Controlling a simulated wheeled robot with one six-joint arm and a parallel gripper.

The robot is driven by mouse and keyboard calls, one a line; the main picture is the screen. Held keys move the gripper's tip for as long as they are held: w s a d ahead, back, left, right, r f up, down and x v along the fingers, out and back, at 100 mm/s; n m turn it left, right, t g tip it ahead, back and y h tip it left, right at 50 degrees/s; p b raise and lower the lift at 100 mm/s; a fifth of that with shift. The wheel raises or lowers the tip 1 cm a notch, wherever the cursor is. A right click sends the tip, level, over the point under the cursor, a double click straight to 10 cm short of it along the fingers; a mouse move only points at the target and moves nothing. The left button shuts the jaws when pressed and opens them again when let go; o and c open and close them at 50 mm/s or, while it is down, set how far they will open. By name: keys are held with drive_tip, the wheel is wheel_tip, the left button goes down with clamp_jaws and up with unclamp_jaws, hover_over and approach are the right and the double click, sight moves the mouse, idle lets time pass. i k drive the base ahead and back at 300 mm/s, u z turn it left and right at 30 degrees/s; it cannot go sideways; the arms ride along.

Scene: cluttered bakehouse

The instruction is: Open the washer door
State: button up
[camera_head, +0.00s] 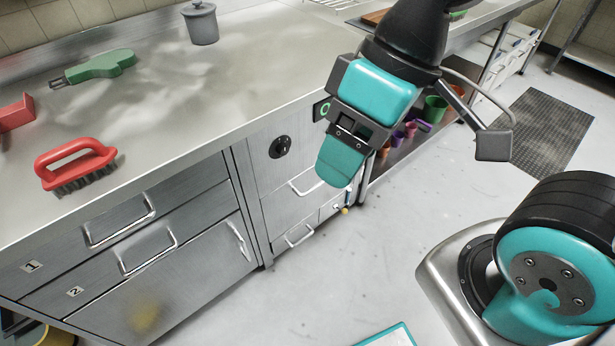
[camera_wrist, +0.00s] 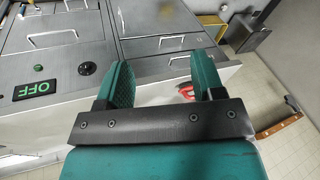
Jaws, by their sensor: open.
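The washer seems to be the steel front under the counter, with a black dial (camera_head: 280,147) and a green-lit display (camera_head: 322,108). Its door (camera_head: 283,208), below the dial, looks closed and carries a bar handle (camera_head: 306,186). In the wrist view, the display (camera_wrist: 35,90) reads OFF and appears upside down. The dial (camera_wrist: 87,68) and a bar handle (camera_wrist: 50,40) lie left of my fingers there. My gripper (camera_head: 338,172) is open and empty, in front of the washer's right side and apart from the handle. It hides part of the front in the head view.
Drawers 1 (camera_head: 120,220) and 2 (camera_head: 148,248) are shut, left of the washer. The floor (camera_head: 330,285) in front is mostly clear.

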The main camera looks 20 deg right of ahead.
sight(286, 206)
drive_tip(key=k, duration=1.3)
drive_tip(key=z, duration=0.65)
drive_tip(key=i, duration=1.5)
drive_tip(key=u, duration=0.65)
